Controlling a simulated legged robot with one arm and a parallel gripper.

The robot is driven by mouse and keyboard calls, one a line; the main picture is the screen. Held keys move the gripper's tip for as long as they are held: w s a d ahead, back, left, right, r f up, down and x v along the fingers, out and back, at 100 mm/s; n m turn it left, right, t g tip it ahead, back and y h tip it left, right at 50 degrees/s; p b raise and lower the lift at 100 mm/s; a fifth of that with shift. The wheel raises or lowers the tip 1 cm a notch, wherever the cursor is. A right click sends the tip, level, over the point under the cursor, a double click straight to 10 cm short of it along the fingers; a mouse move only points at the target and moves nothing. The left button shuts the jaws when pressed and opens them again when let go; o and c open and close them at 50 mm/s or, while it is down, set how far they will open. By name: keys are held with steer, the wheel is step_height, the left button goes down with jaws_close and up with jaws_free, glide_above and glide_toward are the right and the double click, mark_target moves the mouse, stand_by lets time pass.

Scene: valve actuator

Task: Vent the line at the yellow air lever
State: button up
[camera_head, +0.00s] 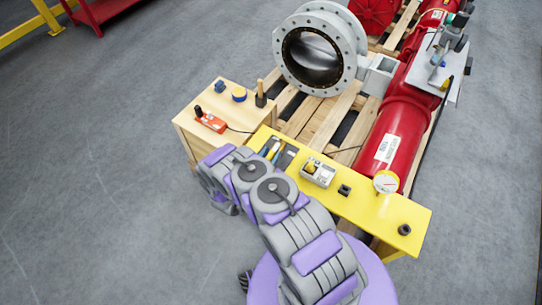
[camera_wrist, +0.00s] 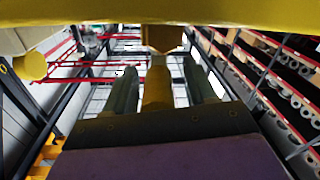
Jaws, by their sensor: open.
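In the wrist view my gripper (camera_wrist: 159,78) is open, with two grey-green fingers spread apart. A yellow-brown handle-like bar (camera_wrist: 157,90) lies between the fingers, and a hex-shaped piece (camera_wrist: 163,38) shows at its far end. I cannot tell whether either finger touches the bar. In the head view a pale block with a small yellow top part (camera_head: 311,167) sits on a yellow panel (camera_head: 365,208). I cannot tell for certain which yellow part is the air lever.
A round gauge (camera_head: 386,182) and dark fittings (camera_head: 404,229) sit on the panel. A red cylinder (camera_head: 395,135) and a grey flanged valve (camera_head: 350,60) lie behind on a pallet. A wooden box (camera_head: 220,115) carries an orange-red remote (camera_head: 210,121). The floor at left is clear.

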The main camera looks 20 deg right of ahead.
steer(key=shift+w+d, duration=0.1)
steer(key=shift+d, duration=0.05)
jaws_close()
stand_by(0.5)
